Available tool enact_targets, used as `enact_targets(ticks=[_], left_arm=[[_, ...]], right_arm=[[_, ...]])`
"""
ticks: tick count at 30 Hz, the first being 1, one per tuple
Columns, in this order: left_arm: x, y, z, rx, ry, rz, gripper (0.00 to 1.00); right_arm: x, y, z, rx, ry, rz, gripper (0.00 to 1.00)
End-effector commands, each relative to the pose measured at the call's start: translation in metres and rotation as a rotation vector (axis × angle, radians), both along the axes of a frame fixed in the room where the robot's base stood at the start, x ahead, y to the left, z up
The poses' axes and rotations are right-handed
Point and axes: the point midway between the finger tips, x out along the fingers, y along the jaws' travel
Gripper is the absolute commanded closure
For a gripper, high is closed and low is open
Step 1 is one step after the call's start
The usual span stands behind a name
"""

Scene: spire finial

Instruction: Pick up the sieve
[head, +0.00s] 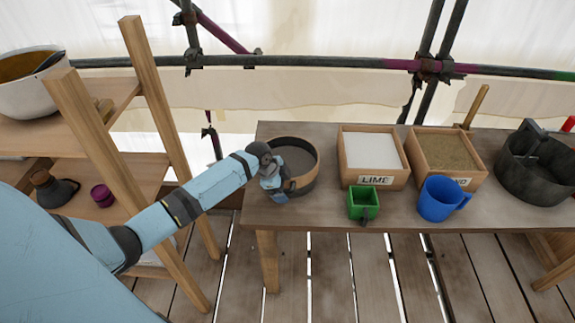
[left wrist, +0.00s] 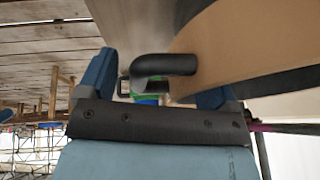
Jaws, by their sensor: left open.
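The sieve (head: 310,165) is a round wooden ring with a dark grey inside. It rests at the left end of the wooden table. My left gripper (head: 275,187) is at the sieve's left front side and hides part of its rim. In the left wrist view, the sieve's wooden wall (left wrist: 235,45) fills the upper right. A black bent handle (left wrist: 165,67) shows between the two blue fingers of the left gripper (left wrist: 154,80). The fingers are apart, and I cannot tell if either touches the handle. My right gripper is not in view.
A lime box (head: 374,182), a green cup (head: 363,201), a blue mug (head: 437,199) and a sand-filled box (head: 447,152) stand right of the sieve. A dark bucket (head: 535,180) is far right. A wooden shelf (head: 105,150) stands left, with a floor gap before the table.

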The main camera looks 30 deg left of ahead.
Motion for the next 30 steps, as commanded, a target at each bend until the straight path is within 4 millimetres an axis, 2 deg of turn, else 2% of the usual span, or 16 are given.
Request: enact_targets(ticks=[6, 15, 24, 30], left_arm=[[0.000, 0.000, -0.001, 0.000, -0.001, 0.000, 0.15], [0.000, 0.000, -0.001, 0.000, 0.000, 0.000, 0.82], [0.001, 0.000, 0.002, 0.001, -0.002, 0.001, 0.83], [0.001, 0.001, 0.021, 0.002, -0.005, -0.001, 0.83]], right_arm=[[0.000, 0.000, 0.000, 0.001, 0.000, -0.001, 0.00], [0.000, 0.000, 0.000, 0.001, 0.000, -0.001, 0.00], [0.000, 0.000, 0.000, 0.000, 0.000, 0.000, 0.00], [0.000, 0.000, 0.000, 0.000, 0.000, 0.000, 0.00]])
